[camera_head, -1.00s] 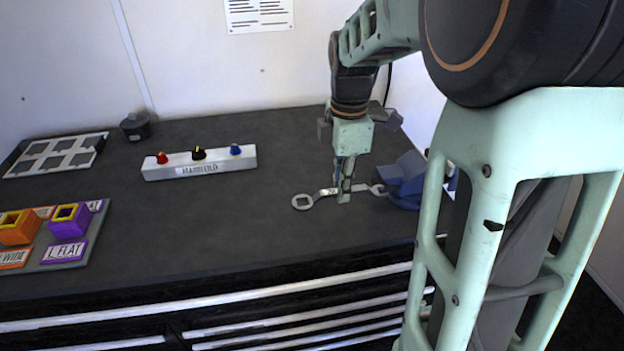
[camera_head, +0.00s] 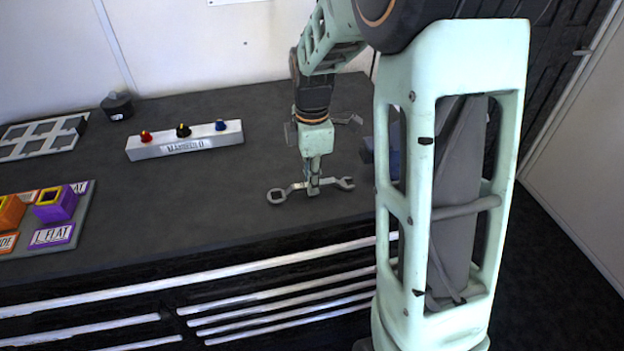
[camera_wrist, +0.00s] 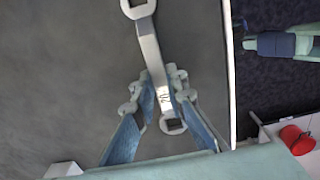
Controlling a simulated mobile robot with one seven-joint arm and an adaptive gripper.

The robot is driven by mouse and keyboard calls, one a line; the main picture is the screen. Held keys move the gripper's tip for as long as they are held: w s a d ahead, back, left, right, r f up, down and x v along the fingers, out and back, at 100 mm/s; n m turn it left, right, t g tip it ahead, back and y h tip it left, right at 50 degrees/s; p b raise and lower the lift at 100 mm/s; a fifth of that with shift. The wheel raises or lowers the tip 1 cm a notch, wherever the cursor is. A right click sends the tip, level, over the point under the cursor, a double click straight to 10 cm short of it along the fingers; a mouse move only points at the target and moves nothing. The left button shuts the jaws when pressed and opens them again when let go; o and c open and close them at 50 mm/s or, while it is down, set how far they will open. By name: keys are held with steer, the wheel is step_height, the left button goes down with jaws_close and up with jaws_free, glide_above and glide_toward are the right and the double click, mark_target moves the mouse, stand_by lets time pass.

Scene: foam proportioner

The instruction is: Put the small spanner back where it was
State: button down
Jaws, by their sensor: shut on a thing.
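A grey metal spanner (camera_head: 290,192) is in my gripper over the front part of the dark bench. In the head view its ring end points left and its open-jawed end right. My gripper (camera_head: 313,192) points down and is shut on the shank. In the wrist view my gripper (camera_wrist: 168,100) has a blue-padded finger on each side of the spanner (camera_wrist: 150,50), whose shank bears a mark like "20". I cannot tell whether the spanner touches the bench or hangs just above it. No other spanner shows clearly.
A white manifold block (camera_head: 187,143) with three knobs lies behind left. A grey frame tray (camera_head: 40,140), a dark round pot (camera_head: 117,106) and a purple block (camera_head: 57,206) on its plate stand further left. A blue vise (camera_head: 394,150) is mostly hidden behind my arm. The bench between is clear.

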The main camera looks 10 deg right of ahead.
steer(key=c, duration=1.9)
jaws_free()
steer(key=shift+f, duration=0.1)
steer(key=shift+c, duration=0.2)
step_height(320, 180, up, 12)
steer(key=shift+p, duration=0.4)
